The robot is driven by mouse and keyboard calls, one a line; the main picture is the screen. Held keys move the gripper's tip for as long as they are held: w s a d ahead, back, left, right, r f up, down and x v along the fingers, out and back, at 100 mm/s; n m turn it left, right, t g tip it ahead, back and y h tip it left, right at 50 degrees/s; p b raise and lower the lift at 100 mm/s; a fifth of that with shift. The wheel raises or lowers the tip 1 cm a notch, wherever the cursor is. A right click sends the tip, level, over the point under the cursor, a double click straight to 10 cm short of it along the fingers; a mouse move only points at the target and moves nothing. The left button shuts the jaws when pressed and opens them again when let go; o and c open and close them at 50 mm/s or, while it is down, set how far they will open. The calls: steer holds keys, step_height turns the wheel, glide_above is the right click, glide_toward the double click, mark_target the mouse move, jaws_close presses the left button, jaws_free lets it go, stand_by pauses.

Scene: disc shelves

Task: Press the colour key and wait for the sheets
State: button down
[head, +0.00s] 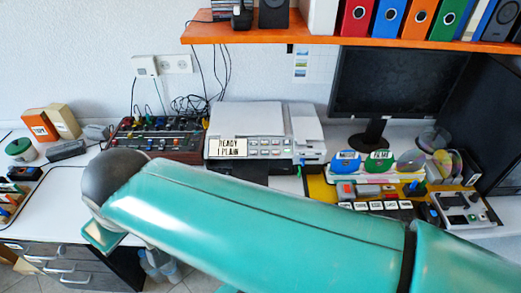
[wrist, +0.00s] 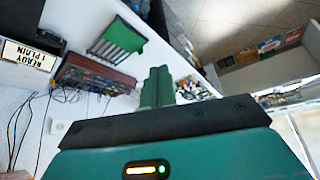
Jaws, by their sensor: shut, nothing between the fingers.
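The printer (head: 258,118) stands on the white desk against the wall in the head view. Its label reads "READY 1 PLAIN" (head: 227,147), and a block of small keys (head: 271,147) sits right of it. The keys are too small to tell which is the colour key. A dark tray (head: 237,170) is partly hidden by my arm; I see no sheets on it. In the wrist view the label (wrist: 28,56) shows at the left edge. My gripper (wrist: 157,82) is shut and empty, apart from the printer; in the head view my arm hides it.
A mixer (head: 157,137) with cables stands left of the printer; it also shows in the wrist view (wrist: 90,76). An orange shelf (head: 270,36) hangs above. A monitor (head: 395,83) and disc stacks (head: 378,160) stand right. Bare desk (head: 75,185) lies at left.

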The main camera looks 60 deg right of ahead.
mark_target(265, 153)
steer(key=w+d+f+n+t, duration=0.2)
steer(key=w+d+f, duration=0.4)
steer(key=w+d, duration=0.25)
steer(key=w+d+f+n+h, duration=0.1)
steer(key=d+f+h, duration=0.15)
steer(key=d, duration=0.45)
steer(key=w+d+f+h, duration=0.2)
steer(key=d+f, duration=0.2)
steer(key=d, duration=0.3)
steer(key=s+d+f+n+g+h, duration=0.1)
steer(key=s+d+n+g+h, duration=0.1)
steer(key=s+d+h, duration=0.3)
steer(key=s+d+f+n+g+h, duration=0.2)
steer(key=s+d+h, duration=0.3)
steer(key=s+d, duration=0.7)
steer(key=d+n+g, duration=0.1)
steer(key=d, duration=0.5)
steer(key=shift+w, duration=0.1)
steer(key=shift+w+d+f, duration=0.35)
steer(key=shift+d+f, duration=0.3)
steer(key=shift+f, duration=0.65)
steer(key=shift+w+d+f, duration=0.3)
steer(key=shift+d+f, duration=0.3)
steer(key=shift+f, duration=0.65)
steer(key=shift+w+d+f, duration=0.35)
steer(key=shift+d+f, duration=0.3)
steer(key=shift+f, duration=0.65)
